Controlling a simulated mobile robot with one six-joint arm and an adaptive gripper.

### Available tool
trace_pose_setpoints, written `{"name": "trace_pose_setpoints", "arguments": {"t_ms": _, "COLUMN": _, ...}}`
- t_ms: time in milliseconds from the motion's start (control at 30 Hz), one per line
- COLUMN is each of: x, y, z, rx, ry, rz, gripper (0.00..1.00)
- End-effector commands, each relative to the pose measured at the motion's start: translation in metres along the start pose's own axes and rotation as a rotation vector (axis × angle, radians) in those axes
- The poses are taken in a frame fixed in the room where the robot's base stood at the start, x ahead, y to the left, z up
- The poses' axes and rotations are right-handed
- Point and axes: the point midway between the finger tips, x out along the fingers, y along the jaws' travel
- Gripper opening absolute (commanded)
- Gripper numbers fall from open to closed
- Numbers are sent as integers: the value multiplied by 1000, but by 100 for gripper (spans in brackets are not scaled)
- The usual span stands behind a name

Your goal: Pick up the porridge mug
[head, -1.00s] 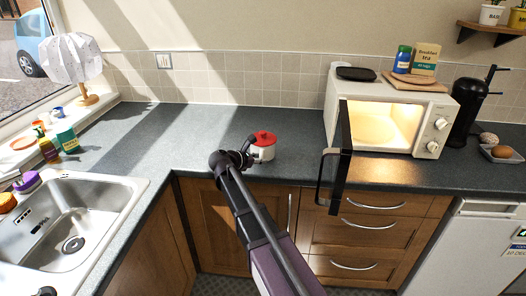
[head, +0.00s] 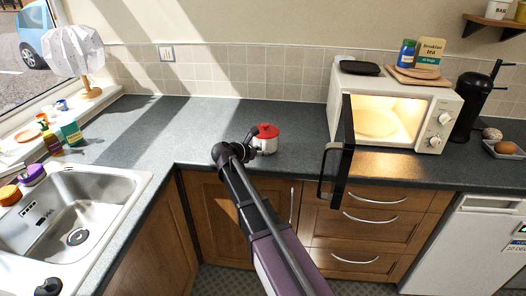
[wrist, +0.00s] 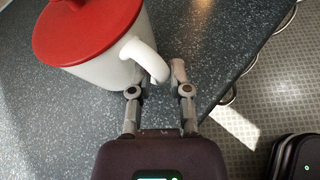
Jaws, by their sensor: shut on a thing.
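The porridge mug (head: 267,146) is white with a red lid and stands upright at the counter's front, left of the microwave. It also shows large at the upper left of the wrist view (wrist: 105,72), with its handle (wrist: 150,60) toward my gripper. My gripper (wrist: 165,76) is shut on the handle, one finger on each side. In the head view my gripper (head: 251,140) meets the mug's left side, partly hidden by my own arm. I cannot tell whether the mug's base is clear of the counter.
A lit microwave (head: 440,102) stands to the right, its dark door (head: 341,150) swung open toward the front, near the mug. The sink (head: 75,205) is at left. Grey counter (head: 180,125) behind and left of the mug is clear. A black coffee maker (head: 472,105) stands far right.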

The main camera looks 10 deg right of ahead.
Motion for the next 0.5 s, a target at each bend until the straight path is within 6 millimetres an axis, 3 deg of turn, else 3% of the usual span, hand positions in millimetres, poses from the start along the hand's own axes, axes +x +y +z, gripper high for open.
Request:
{"name": "trace_pose_setpoints", "arguments": {"t_ms": 400, "x": -14, "y": 6, "z": 32, "rx": 0, "ry": -3, "rz": 1, "gripper": 0}}
{"name": "trace_pose_setpoints", "arguments": {"t_ms": 500, "x": -24, "y": -21, "z": 29, "rx": 0, "ry": -2, "rz": 2, "gripper": 0}}
